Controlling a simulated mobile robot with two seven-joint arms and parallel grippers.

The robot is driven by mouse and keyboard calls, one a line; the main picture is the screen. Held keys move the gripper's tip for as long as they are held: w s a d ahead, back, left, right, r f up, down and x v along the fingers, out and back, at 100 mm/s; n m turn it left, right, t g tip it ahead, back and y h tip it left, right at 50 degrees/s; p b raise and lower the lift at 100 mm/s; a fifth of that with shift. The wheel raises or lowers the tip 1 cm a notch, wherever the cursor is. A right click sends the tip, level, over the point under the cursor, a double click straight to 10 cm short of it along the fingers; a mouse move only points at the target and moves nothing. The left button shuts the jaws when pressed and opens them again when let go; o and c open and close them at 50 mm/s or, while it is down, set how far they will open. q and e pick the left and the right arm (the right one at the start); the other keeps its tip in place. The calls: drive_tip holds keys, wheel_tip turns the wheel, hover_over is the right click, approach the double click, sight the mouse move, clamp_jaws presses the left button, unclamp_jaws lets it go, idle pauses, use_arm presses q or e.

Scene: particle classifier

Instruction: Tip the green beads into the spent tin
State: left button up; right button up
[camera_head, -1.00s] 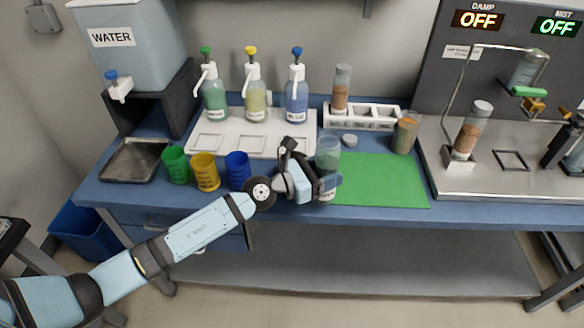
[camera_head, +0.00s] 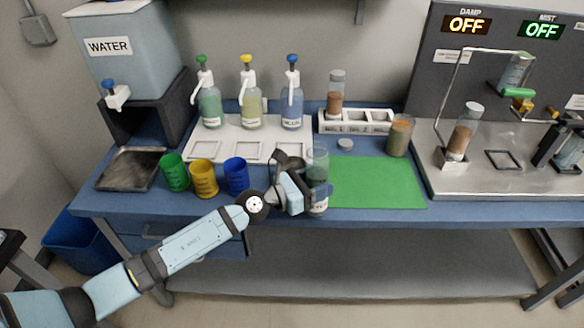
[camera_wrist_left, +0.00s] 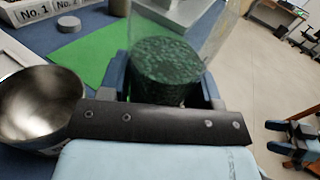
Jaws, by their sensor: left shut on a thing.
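My left gripper (camera_wrist_left: 172,95) is shut on a clear jar (camera_head: 317,163) above the front of the bench, left of the green mat. The jar looks upright in the head view. In the left wrist view dark green beads (camera_wrist_left: 165,62) fill its lower part. A shiny, open metal tin (camera_wrist_left: 38,100) stands left of the gripper in the wrist view, with no beads visible inside; I cannot read a label, and my gripper seems to hide it in the head view. My right gripper (camera_wrist_left: 298,142) shows at the wrist view's right edge, prongs apart, away from the bench.
Green, yellow (camera_head: 204,178) and blue (camera_head: 236,175) cups stand left of the gripper. A white tray (camera_head: 212,150) with pump bottles lies behind. A small grey lid (camera_head: 345,144) and a brown-filled jar (camera_head: 400,135) stand behind the green mat (camera_head: 375,183), which is clear.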

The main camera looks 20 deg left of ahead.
use_arm(q)
drive_tip(key=shift+f+n, duration=0.4)
drive_tip(key=shift+n, duration=0.1)
drive_tip(key=shift+r+n, duration=0.1)
drive_tip(key=shift+n, duration=0.9)
drive_tip(key=shift+w+a+f+n+t+b, duration=0.15)
drive_tip(key=shift+f+n+b, duration=0.15)
drive_tip(key=shift+n, duration=0.65)
drive_tip(key=shift+w+a+f+n+t+b, duration=0.15)
drive_tip(key=shift+f+n+b, duration=0.1)
drive_tip(key=shift+n, duration=0.7)
drive_tip(key=shift+s+d+f+n, duration=0.3)
drive_tip(key=shift+d+n, duration=0.05)
drive_tip(key=shift+n, duration=0.65)
drive_tip(key=shift+s+d+f+n, duration=0.25)
drive_tip(key=shift+f+n, duration=0.1)
drive_tip(key=shift+n, duration=0.35)
drive_tip(key=shift+n, duration=0.5)
drive_tip(key=shift+s+d+n, duration=0.15)
drive_tip(key=shift+n, duration=0.25)
